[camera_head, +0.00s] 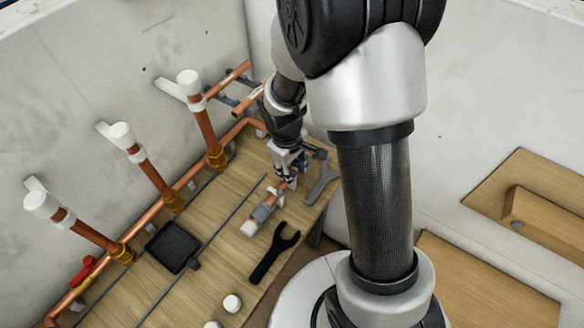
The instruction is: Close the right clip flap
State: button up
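My gripper (285,168) reaches down over the right part of the wooden bench, by a short copper pipe piece (280,189) with a grey part (263,211) and a white end (249,228). The fingers are small here and partly hidden by my wrist, so I cannot tell whether they are open, shut or touching the pipe. Grey bracket-like pieces (322,183) lie just right of the gripper, partly behind my arm. Grey clip-like pieces also show at the copper pipes by the back wall (228,98). I cannot make out which is the right clip flap or its position.
Several upright copper pipes with white tops (206,128) rise from a long copper pipe (148,216) along the wall. A black open-end wrench (274,252), a black square tray (172,248), a thin grey rod (236,208) and white caps (232,303) lie on the bench (215,275).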

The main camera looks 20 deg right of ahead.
grip_shut()
jog(key=shift+s+d+f+t+y+p, duration=0.15)
jog(key=shift+s+t+y+p, duration=0.2)
jog(key=shift+t+y+p, duration=0.1)
jog(key=shift+w+d+f+t+b, duration=0.1)
jog(key=shift+f+t+b, duration=0.2)
jog(key=shift+b, duration=0.45)
jog(key=shift+f+b, duration=0.25)
jog(key=shift+b, duration=0.65)
jog(key=t+b, duration=0.1)
jog(key=b, duration=0.2)
jog(key=shift+s+d+y, duration=0.1)
jog(key=shift+s+y, duration=0.1)
jog(key=shift+y, duration=0.15)
jog(key=shift+b, duration=0.45)
jog(key=shift+r, duration=0.15)
